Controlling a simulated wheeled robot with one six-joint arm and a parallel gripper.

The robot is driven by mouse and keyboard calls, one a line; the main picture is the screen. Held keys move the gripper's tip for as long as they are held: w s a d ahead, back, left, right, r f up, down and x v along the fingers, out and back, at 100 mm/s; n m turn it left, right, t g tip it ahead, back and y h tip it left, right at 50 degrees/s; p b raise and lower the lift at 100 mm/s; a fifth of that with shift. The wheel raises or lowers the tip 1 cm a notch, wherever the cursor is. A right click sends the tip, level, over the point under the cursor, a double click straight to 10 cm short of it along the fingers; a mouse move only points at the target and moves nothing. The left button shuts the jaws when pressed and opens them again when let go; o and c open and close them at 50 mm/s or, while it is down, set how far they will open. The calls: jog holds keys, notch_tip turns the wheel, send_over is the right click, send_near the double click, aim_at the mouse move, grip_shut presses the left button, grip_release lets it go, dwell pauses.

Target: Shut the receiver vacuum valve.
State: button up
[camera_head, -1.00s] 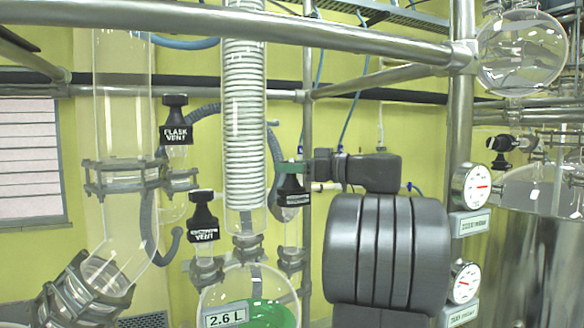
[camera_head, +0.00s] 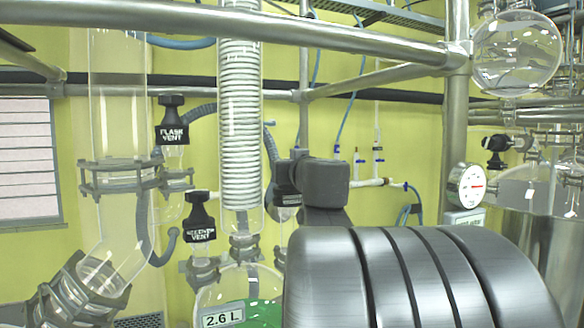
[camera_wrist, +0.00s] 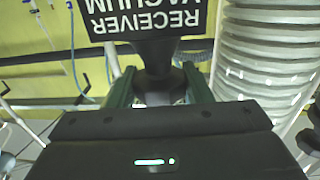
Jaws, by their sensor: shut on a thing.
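The receiver vacuum valve has a black body with a white-lettered label, RECEIVER VACUUM (camera_wrist: 145,18), upside down at the top of the wrist view. My gripper (camera_wrist: 160,84) has its green fingers on both sides of the valve's dark round stem below the label and is shut on it. In the head view, the valve (camera_head: 284,197) is a dark shape right of the coiled condenser, mostly hidden by my wrist. My fingers are hidden there. I cannot tell from these views how far the valve is turned.
The black flask vent valve (camera_head: 172,120) and receiver vent valve (camera_head: 200,217) stand to the left. The coiled glass condenser (camera_head: 240,110) is close to my gripper. The receiver flask (camera_head: 224,318) holds green liquid below. Metal rails (camera_head: 240,22) cross above; a gauge (camera_head: 467,186) is at right.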

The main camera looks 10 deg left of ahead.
jog(key=shift+s+a+r+m+t+h, duration=0.1)
jog(key=shift+r+m+t+h, duration=0.15)
jog(key=shift+m+t+h, duration=0.75)
jog(key=shift+m+h+b, duration=0.7)
jog(key=shift+h+b, duration=0.35)
jog(key=shift+h, duration=0.45)
jog(key=shift+f+h, duration=0.1)
jog(key=shift+h, duration=0.2)
jog(key=o, duration=1)
jog(key=shift+f, duration=0.1)
jog(key=s+d+b, duration=0.1)
jog(key=s, duration=0.3)
jog(key=s+d+b, duration=0.1)
jog(key=s, duration=0.4)
jog(key=s+d+b, duration=0.1)
jog(key=s, duration=0.3)
jog(key=shift+s+b, duration=0.2)
jog(key=shift+b, duration=0.2)
